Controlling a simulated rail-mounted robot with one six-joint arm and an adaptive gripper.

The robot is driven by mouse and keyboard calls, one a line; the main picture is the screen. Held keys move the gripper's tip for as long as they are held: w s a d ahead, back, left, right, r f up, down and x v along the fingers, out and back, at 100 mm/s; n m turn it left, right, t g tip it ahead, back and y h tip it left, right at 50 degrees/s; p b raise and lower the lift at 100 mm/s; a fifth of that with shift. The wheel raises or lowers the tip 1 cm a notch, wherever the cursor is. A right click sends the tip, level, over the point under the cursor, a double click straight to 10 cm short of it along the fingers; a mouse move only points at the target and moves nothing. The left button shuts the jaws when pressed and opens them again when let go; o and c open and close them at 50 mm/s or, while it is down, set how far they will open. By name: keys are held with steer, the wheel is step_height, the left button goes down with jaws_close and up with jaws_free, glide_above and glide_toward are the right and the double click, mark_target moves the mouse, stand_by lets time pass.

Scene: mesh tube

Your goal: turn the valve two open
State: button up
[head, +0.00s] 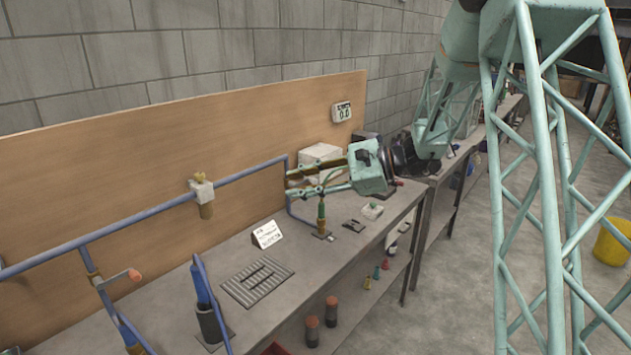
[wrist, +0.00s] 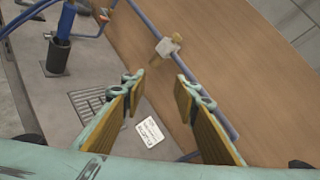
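A white valve body with a brass-coloured part (head: 203,190) sits on the blue pipe (head: 240,177) in front of the wooden board. In the wrist view this white valve (wrist: 166,47) lies beyond the gap between my fingertips. Another valve with an orange-tipped handle (head: 133,275) is on the pipework at the left. No readable label shows which is valve two. My gripper (head: 290,182) is open and empty, to the right of the white valve and apart from it. The wrist view also shows the gripper's two fingers (wrist: 158,84) spread apart.
A white card (head: 267,234) stands on the bench near a slotted grate (head: 257,282). A short post (head: 321,217) stands below my gripper. A dark cylinder (head: 208,324) holds a blue pipe at the front.

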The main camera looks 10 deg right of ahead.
steer(key=w+d+f+m+t+p, duration=0.1)
steer(key=w+d+f+m+t, duration=0.1)
steer(key=w+d+f+m, duration=0.3)
steer(key=w+d+f+t+p, duration=0.15)
steer(key=w+d, duration=0.25)
steer(key=w, duration=0.4)
steer(key=m+t+h+p, duration=0.1)
steer(key=m+t+h, duration=0.1)
steer(key=m+t, duration=0.3)
glide_toward(317, 182)
steer(key=v, duration=0.3)
steer(key=shift+s, duration=0.15)
steer(key=shift+a, duration=0.15)
steer(key=shift+x, duration=6.85)
steer(key=shift+r, duration=0.1)
steer(key=shift+c, duration=0.5)
jaws_close()
